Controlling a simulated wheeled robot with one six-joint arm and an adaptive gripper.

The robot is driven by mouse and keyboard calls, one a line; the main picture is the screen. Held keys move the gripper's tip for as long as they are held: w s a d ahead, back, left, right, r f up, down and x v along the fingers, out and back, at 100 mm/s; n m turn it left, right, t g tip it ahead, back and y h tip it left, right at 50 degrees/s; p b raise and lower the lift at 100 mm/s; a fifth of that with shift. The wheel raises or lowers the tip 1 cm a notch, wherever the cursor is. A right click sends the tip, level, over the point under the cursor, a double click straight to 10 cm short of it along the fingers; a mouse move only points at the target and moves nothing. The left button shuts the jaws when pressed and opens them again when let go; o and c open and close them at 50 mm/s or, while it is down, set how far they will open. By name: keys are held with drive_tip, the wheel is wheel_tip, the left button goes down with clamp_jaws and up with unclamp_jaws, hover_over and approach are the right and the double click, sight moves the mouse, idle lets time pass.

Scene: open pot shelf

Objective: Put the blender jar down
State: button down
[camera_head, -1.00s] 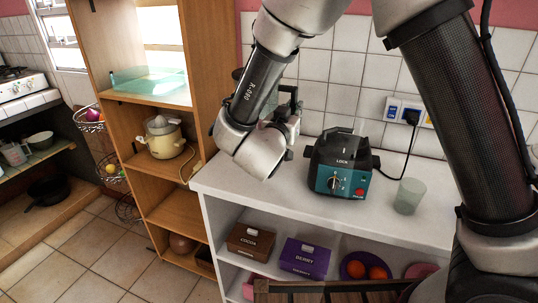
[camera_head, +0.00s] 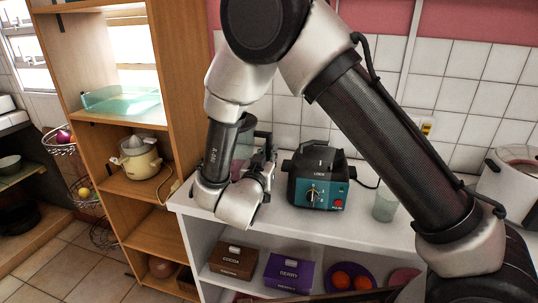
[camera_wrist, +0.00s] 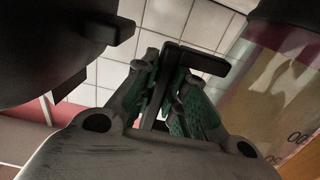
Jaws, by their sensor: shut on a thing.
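My gripper (camera_head: 263,152) is left of the blender base (camera_head: 318,186), low over the white counter. In the wrist view its green-padded fingers (camera_wrist: 172,88) are shut on the black handle of the blender jar (camera_wrist: 285,85). The jar's clear wall and dark rim fill the right of that view. In the head view the jar (camera_head: 246,138) is mostly hidden behind my wrist and gripper. Its foot is hidden, so I cannot tell whether it touches the counter. The base is teal and black, with a dial and a red button.
A translucent cup (camera_head: 384,206) stands right of the base, and a large pot (camera_head: 510,185) further right. A wooden shelf unit (camera_head: 188,95) with a yellow juicer (camera_head: 140,160) borders the counter (camera_head: 350,226) on the left. Boxes and a fruit plate sit below.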

drive_tip(key=c, duration=1.5)
unclamp_jaws()
drive_tip(key=shift+o, duration=0.2)
drive_tip(key=shift+r, duration=0.1)
drive_tip(key=v, duration=1.2)
drive_tip(key=shift+s, duration=0.1)
